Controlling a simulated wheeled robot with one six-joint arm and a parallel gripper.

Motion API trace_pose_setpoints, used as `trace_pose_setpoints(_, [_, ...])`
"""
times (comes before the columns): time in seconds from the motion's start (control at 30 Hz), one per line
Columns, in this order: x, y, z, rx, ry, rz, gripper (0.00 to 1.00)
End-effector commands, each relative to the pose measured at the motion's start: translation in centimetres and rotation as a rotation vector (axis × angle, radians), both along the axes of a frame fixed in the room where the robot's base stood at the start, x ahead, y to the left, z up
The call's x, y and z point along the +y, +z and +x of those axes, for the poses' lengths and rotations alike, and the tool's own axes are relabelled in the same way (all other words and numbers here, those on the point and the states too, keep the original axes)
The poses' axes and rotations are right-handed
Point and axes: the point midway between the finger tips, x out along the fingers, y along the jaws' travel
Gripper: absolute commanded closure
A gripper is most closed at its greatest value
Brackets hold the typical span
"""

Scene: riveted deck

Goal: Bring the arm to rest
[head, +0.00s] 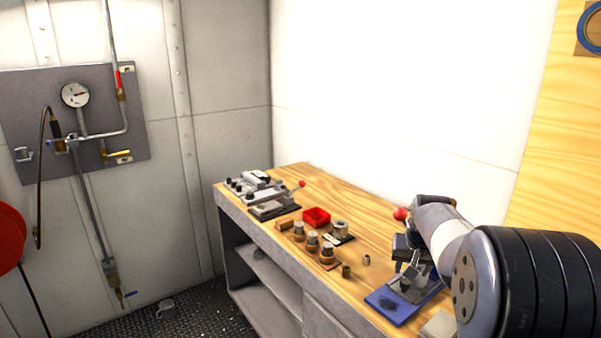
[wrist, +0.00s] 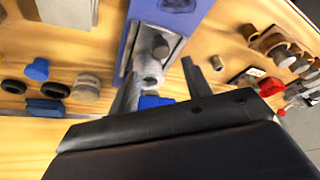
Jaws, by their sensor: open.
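My gripper (wrist: 163,84) is open in the wrist view, its two dark fingers spread apart with nothing held between them. The fingers point toward a grey metal fixture (wrist: 160,46) on a blue base (wrist: 205,12). I cannot tell whether they touch it. In the head view my arm (head: 440,228) reaches in from the right, low over the near end of the workbench (head: 350,212). There the blue base (head: 388,306) shows below the arm, and the arm partly hides the fixture. The fingertips are hard to make out in the head view.
A red tray (head: 316,216), several capped brown pots (head: 312,238) and a lever device (head: 270,206) stand along the bench. Blue and dark small parts (wrist: 38,70) lie left in the wrist view. A gauge panel (head: 75,125) hangs on the left wall. Space above the bench is clear.

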Motion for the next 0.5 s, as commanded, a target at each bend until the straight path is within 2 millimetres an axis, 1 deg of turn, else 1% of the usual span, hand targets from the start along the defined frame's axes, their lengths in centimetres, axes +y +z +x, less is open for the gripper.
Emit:
trace_pose_setpoints(0.03, [-0.1, -1.2, 0.4, 0.006, 0.000, 0.002, 0.53])
trace_pose_setpoints(0.1, [-0.3, -2.5, 0.9, 0.006, 0.000, 0.002, 0.53])
trace_pose_setpoints(0.3, [-0.5, -5.9, 2.1, 0.003, 0.001, 0.001, 0.53])
trace_pose_setpoints(0.4, [1.0, -5.6, 1.1, -0.001, 0.003, -0.001, 0.53])
trace_pose_setpoints(0.5, [1.9, -5.5, 0.5, 0.000, 0.003, 0.000, 0.53])
